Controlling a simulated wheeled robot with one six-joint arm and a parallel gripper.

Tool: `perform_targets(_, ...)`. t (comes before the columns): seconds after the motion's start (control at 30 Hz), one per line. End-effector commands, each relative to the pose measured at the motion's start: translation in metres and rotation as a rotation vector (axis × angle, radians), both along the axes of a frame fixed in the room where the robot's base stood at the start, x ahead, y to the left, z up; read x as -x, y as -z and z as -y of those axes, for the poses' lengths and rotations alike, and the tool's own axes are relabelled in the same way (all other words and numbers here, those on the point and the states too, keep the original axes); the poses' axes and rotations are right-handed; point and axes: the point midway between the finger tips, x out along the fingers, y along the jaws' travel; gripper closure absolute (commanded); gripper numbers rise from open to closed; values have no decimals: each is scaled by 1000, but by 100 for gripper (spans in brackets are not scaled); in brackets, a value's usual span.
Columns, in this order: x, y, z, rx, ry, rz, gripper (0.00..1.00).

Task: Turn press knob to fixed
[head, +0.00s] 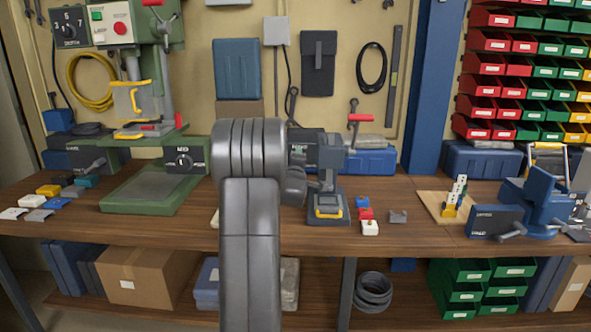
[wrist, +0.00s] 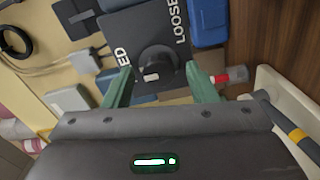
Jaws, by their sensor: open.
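The press knob (wrist: 157,68) is a round black knob on a dark panel (wrist: 150,27) in the wrist view. The panel has white lettering: "LOOSE" at the upper right and, on the left, a word ending in "ED", partly hidden by a finger. A pale mark on the knob sits on its lower left side. My gripper (wrist: 163,80) is open, its two green fingers on either side of the knob; I cannot tell if they touch it.
A drill press (head: 150,185) with its own knob panel stands left of my arm. Small red, blue and white blocks (head: 366,214) lie right of the press. A blue vise (head: 535,205) is farther right.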

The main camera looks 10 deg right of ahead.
Motion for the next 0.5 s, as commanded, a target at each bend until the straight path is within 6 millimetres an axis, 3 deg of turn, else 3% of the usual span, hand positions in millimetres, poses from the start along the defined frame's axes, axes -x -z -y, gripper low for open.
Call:
perform_targets(0.17,25,0,-7,0,-1,1,48)
perform_targets(0.5,93,0,-27,0,-1,0,48)
